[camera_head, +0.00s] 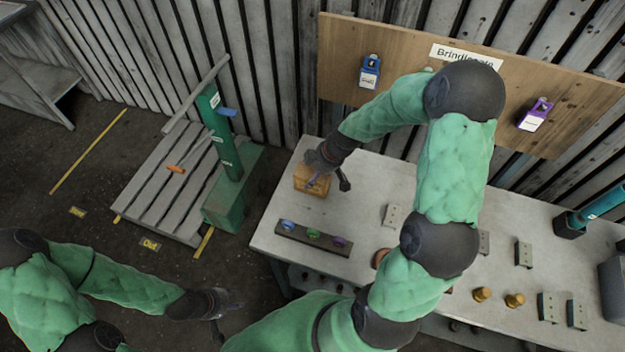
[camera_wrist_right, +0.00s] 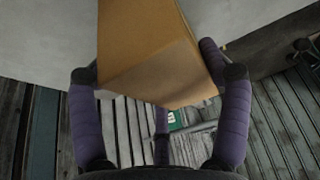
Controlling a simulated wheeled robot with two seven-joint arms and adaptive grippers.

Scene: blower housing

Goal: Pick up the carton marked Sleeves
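A small brown-orange carton (camera_head: 311,181) stands at the far-left corner of the grey workbench (camera_head: 375,170). No marking is readable on it. It fills the upper middle of the right wrist view (camera_wrist_right: 150,50). My right gripper (camera_head: 328,178) is over and beside the carton, with one dark finger standing off its right side. In the right wrist view its purple fingers (camera_wrist_right: 160,95) are spread wide around the carton, so it looks open; contact is unclear. My left gripper (camera_head: 229,318) is low at the left, empty, fingers apart, away from the bench.
A dark strip with coloured round parts (camera_head: 313,237) lies just in front of the carton. Brackets (camera_head: 393,215) and brass parts (camera_head: 482,295) stand further right. A green post (camera_head: 220,140) and slatted platform (camera_head: 165,180) are left of the bench. A wooden board (camera_head: 420,60) hangs behind.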

